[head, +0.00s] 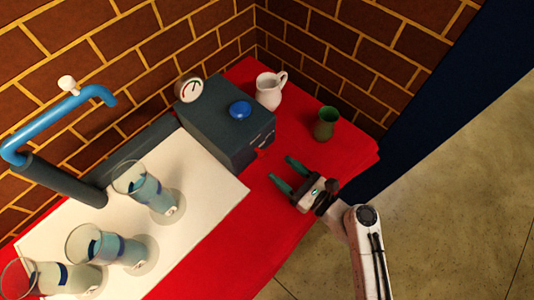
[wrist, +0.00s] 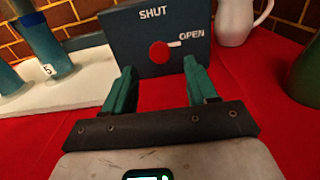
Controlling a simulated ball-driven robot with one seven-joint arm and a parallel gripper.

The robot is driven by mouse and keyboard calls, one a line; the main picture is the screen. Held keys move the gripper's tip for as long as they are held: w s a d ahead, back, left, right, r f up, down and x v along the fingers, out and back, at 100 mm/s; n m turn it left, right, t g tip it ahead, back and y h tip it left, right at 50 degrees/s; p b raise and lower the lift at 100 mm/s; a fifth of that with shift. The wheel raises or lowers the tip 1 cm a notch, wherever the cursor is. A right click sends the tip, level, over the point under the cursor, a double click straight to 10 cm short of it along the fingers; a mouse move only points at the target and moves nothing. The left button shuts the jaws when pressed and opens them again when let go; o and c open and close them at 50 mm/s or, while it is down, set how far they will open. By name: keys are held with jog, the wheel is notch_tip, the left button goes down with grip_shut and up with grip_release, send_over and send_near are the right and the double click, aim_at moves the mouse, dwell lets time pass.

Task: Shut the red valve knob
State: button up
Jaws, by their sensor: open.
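The red valve knob (wrist: 159,52) is on the front face of a dark grey box (wrist: 120,30) with SHUT lettered above it and OPEN to its right. The knob's white pointer (wrist: 174,44) points right, towards OPEN. In the head view the box (head: 228,120) stands at the back of the red table, and the knob (head: 262,152) shows only as a small patch on its side. My gripper (head: 284,175) is open and empty in front of that face, apart from the knob. In the wrist view its green fingers (wrist: 160,85) stand to either side below the knob.
Several glass vases (head: 149,190) stand on a white mat (head: 215,195) at left, by a blue pipe (head: 60,118).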

aim_at(265, 156)
jog(key=x, duration=0.6)
jog(key=shift+w+a, duration=0.1)
jog(key=shift+a, duration=0.1)
jog(key=shift+c, duration=0.4)
jog(key=c, duration=0.9)
